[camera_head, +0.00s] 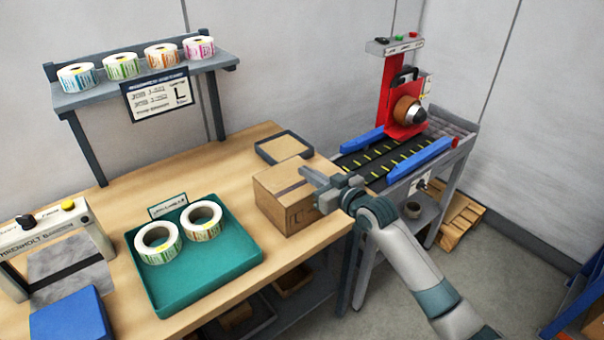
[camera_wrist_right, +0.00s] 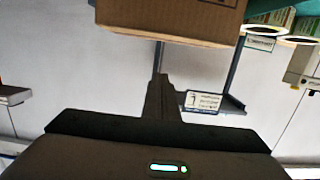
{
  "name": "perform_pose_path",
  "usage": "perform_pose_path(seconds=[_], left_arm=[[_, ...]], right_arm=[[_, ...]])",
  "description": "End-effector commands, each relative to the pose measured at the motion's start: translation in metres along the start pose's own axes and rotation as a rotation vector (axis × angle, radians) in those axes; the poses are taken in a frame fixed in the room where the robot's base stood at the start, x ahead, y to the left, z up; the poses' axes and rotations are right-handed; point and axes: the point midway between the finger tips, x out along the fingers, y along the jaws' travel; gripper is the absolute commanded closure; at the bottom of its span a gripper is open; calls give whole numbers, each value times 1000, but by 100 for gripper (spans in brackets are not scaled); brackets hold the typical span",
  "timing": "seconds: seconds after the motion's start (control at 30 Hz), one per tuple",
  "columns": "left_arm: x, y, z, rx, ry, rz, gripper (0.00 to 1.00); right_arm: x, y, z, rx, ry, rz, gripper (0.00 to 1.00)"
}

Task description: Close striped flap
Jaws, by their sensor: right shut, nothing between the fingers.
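A brown cardboard box (camera_head: 283,211) stands near the front right edge of the wooden bench. Its top (camera_head: 280,177) looks nearly flat and bears a dark stripe (camera_head: 289,187); I cannot tell whether a flap there is raised or flush. My right gripper (camera_head: 308,173) is shut and empty, at the right side of the box top, covering part of it. I cannot tell if it touches the box. In the right wrist view the shut fingers (camera_wrist_right: 160,85) point toward the box (camera_wrist_right: 170,22). My left gripper is not in view.
A green tray (camera_head: 205,280) with two label rolls is left of the box. A dark-rimmed tray (camera_head: 284,147) lies behind it. A conveyor (camera_head: 387,158) with blue rails and a red machine (camera_head: 397,104) stands to the right. A shelf (camera_head: 145,87) holds several rolls.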

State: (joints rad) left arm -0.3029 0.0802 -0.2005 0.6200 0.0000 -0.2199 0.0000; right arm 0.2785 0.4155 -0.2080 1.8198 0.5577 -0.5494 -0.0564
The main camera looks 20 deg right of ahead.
Motion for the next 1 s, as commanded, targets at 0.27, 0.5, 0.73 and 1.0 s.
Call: perform_pose_path(seconds=[0.27, 0.5, 0.73, 1.0], left_arm=[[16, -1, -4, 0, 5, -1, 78], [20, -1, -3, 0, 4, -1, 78], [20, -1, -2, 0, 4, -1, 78], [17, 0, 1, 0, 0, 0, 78]], right_arm=[[-44, 0, -1, -2, 0, 0, 100], [-62, 0, -4, 0, 0, 0, 100], [-64, 0, -5, 0, 0, 0, 100], [-67, -3, -4, -1, -3, -1, 100]])
